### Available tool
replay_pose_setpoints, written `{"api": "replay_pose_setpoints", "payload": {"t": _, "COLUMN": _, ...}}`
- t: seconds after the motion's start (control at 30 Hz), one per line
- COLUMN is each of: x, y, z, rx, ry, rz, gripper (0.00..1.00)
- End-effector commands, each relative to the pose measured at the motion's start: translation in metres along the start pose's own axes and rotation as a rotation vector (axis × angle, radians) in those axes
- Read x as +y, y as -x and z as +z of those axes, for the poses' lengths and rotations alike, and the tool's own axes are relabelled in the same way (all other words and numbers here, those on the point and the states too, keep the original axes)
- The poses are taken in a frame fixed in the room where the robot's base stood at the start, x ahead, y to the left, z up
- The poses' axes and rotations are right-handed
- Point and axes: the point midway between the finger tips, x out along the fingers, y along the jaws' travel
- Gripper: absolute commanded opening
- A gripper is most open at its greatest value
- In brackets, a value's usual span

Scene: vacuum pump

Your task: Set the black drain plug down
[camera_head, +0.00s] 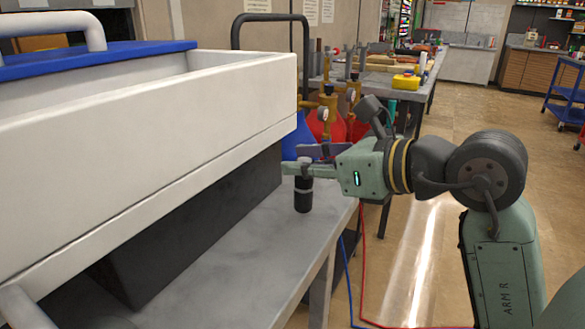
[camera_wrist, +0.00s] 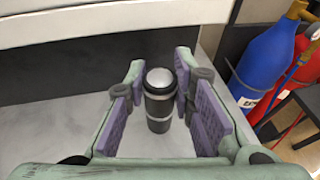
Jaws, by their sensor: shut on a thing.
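The black drain plug (camera_head: 303,194) is an upright black cylinder with a grey band and a pale top. My gripper (camera_head: 304,168) comes in from the right, level, and is shut on the plug near its top. In the wrist view the plug (camera_wrist: 160,108) stands between the purple finger pads of my gripper (camera_wrist: 159,72). The plug's lower end is over the grey tabletop (camera_head: 240,255). I cannot tell whether it touches it.
A large white box-shaped body (camera_head: 150,130) with a dark base (camera_head: 200,225) fills the left, close beside the plug. Blue (camera_wrist: 258,62) and red (camera_wrist: 297,70) gas cylinders stand behind the table. Bare tabletop lies in front of the plug.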

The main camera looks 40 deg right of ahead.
Motion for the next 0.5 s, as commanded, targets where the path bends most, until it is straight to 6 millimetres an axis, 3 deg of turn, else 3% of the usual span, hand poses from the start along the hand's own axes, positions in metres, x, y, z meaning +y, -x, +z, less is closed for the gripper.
{"api": "replay_pose_setpoints", "payload": {"t": 0.03, "x": -0.0001, "y": 0.0, "z": -0.009, "rx": -0.001, "ry": -0.002, "rz": -0.003, "gripper": 0.0}}
{"api": "replay_pose_setpoints", "payload": {"t": 0.47, "x": 0.0003, "y": -0.0009, "z": -0.0132, "rx": 0.0, "ry": -0.001, "rz": -0.003, "gripper": 0.0}}
{"api": "replay_pose_setpoints", "payload": {"t": 0.5, "x": 0.0003, "y": -0.0006, "z": -0.0123, "rx": 0.0, "ry": -0.001, "rz": -0.003, "gripper": 0.24}}
